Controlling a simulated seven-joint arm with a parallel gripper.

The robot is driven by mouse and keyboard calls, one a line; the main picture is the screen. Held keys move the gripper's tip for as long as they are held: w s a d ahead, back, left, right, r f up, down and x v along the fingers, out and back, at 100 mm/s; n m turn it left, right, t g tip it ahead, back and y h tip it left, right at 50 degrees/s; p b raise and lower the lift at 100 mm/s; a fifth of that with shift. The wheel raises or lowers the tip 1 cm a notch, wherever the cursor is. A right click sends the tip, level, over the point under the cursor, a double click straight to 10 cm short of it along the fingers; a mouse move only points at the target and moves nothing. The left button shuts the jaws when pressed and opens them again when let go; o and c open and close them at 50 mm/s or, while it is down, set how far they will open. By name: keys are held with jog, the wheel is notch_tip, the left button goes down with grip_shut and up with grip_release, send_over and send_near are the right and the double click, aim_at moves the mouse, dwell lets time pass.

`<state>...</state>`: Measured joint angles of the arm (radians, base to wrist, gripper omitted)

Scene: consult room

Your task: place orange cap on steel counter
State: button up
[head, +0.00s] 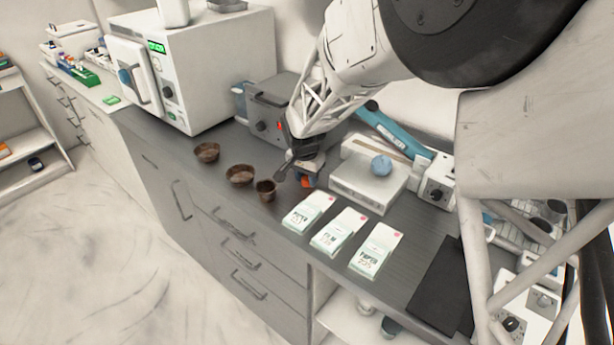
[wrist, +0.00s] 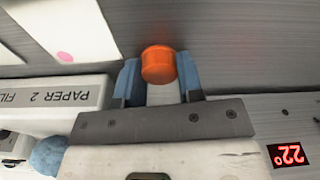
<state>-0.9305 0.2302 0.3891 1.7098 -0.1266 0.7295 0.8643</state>
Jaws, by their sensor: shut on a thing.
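The orange cap (wrist: 158,65) sits between the blue fingertips of my gripper (wrist: 158,82) in the wrist view, and the fingers are shut on it. In the head view the orange cap (head: 307,182) shows as a small patch below my gripper (head: 300,174), low over the dark steel counter (head: 225,142). I cannot tell whether the cap touches the counter. Bare counter surface (wrist: 235,35) shows beyond the cap in the wrist view.
Brown bowls (head: 240,175) stand left of the gripper. Several white-green boxes (head: 338,232) lie in front, right of it. A grey device (head: 270,112) with a red display is behind. A dark mat (head: 440,287) lies farther right.

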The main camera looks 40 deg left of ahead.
aim_at(305, 181)
jog(key=o, duration=0.9)
jog(key=shift+f, duration=0.1)
notch_tip(305, 181, up, 12)
jog(key=s, duration=0.1)
jog(key=shift+s+d, duration=0.15)
jog(key=shift+s, duration=0.1)
dwell(0.8)
